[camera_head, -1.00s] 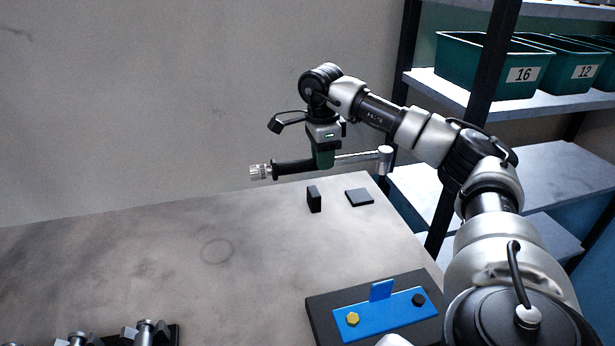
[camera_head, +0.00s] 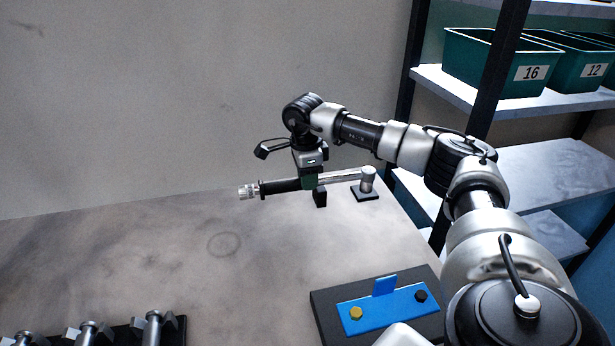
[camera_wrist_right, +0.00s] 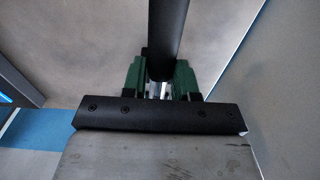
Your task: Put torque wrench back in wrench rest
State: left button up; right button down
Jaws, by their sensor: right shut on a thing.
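The torque wrench (camera_head: 282,186) has a black handle, a silver knurled end at the left and a silver shaft with a round head at the right. My right gripper (camera_head: 309,184) is shut on it, and the wrench lies about level low over the table's far right part. The wrench rest shows as a black upright block (camera_head: 320,197) below the shaft and a flat black pad (camera_head: 365,195) below the head. I cannot tell whether the wrench touches them. In the right wrist view the wrench's dark handle (camera_wrist_right: 168,40) passes between the green fingers. My left gripper is out of view.
A black base with a blue plate (camera_head: 388,312) and yellow and black knobs sits at the table's front right. A black rack with several silver parts (camera_head: 152,325) stands front left. A shelf with green bins (camera_head: 490,62) stands at the right. The table's middle is clear.

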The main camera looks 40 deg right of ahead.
jog(key=shift+f, duration=0.2)
jog(key=c, duration=0.9)
grip_release()
jog(key=shift+o, duration=0.2)
jog(key=shift+r, duration=0.1)
notch_tip(320, 180, up, 12)
jog(key=shift+a+r+b, duration=0.15)
jog(key=shift+a+b, duration=0.15)
jog(key=shift+w, duration=0.1)
